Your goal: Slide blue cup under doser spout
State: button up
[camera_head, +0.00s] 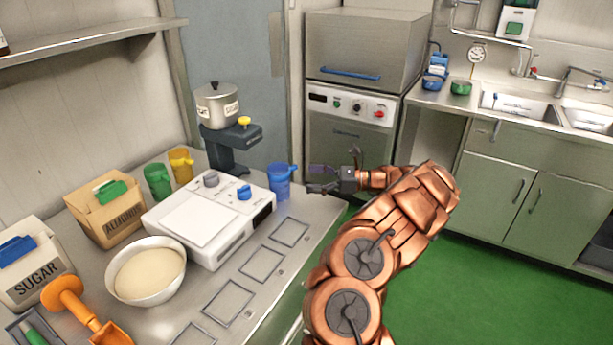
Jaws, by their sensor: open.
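A blue cup (280,183) with a handle on its right side stands upright on the steel table, just right of the white scale's far corner. The doser (232,132) stands behind the scale, with a steel pot on top, a yellow knob and a dark base. Its spout cannot be made out clearly. My gripper (318,179) is open and empty, to the right of the blue cup near the table's right edge. Its fingers point left toward the cup's handle, with a small gap that is hard to judge.
The white scale (208,219) fills the middle of the table (318,217). Green (158,182) and yellow (181,166) cups stand left of the doser. An almond box (106,212), white bowl (147,294) and orange scoop (88,308) are at left. Marked squares lie along the front edge.

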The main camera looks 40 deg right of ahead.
aim_at(277, 171)
jog(key=p+x, duration=0.1)
jog(key=x, duration=0.7)
jog(key=shift+s+a+p, duration=0.1)
jog(key=shift+a+p, duration=0.05)
jog(key=shift+p, duration=0.15)
jog(key=shift+c, duration=0.3)
jog(key=c, duration=1.1)
jog(key=shift+w, duration=0.7)
jog(key=shift+w+a, duration=0.1)
jog(key=shift+w, duration=0.25)
jog(key=shift+w, duration=0.35)
jog(key=shift+w+a, duration=0.25)
jog(key=shift+w, duration=0.75)
